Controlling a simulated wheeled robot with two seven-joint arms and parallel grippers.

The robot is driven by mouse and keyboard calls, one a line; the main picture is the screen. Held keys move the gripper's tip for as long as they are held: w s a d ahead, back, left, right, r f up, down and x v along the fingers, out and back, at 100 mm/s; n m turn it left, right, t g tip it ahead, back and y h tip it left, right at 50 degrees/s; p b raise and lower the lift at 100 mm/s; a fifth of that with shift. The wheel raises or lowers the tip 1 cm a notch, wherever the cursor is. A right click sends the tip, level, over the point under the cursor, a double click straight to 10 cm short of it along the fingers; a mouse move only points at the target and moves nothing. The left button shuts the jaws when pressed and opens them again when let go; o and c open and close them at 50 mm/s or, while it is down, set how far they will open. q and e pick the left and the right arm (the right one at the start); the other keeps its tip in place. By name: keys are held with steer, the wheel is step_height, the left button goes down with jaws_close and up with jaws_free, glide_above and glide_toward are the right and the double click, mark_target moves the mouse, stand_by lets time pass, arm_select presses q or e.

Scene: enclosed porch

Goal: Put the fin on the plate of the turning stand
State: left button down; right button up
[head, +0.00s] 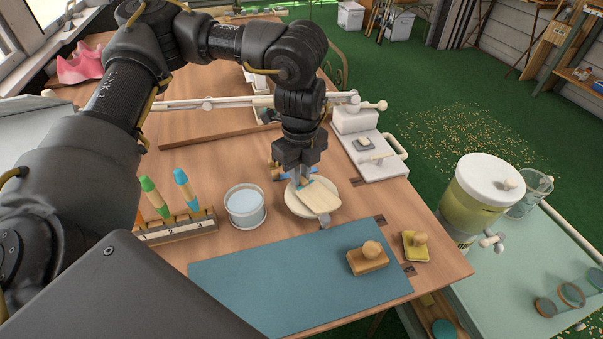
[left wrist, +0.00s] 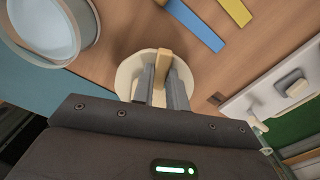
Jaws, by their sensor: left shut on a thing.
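The fin (head: 320,198) is a flat, pale wooden piece. My left gripper (head: 302,181) is shut on its far end and points down over the plate. The round cream plate (head: 296,207) of the turning stand is directly beneath, and the fin covers much of its right side. I cannot tell whether the fin touches the plate. In the left wrist view, the fin (left wrist: 163,62) shows edge-on between the fingers (left wrist: 160,78), with the plate (left wrist: 127,73) behind it. The gripper hides the plate's near part there. My right gripper is not in view.
A cup of pale liquid (head: 245,205) stands left of the plate. A blue mat (head: 290,285) with a knobbed wooden block (head: 368,258) lies in front. A rack of coloured-tipped tools (head: 178,228) is at left, and a white fixture (head: 370,150) at back right.

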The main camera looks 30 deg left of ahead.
mark_target(302, 178)
arm_select(q)
steer(key=shift+f, duration=0.1)
steer(key=c, duration=1.4)
jaws_free()
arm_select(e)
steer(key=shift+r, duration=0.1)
arm_select(q)
steer(key=shift+r, duration=0.2)
step_height(302, 178, up, 12)
steer(key=p, duration=0.1)
steer(key=shift+p, duration=0.3)
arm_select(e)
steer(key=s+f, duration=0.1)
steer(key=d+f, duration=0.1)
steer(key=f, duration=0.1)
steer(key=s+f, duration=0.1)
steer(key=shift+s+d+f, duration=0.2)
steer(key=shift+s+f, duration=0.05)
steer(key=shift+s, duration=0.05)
arm_select(q)
steer(key=shift+f, duration=0.1)
steer(key=shift+d, duration=0.15)
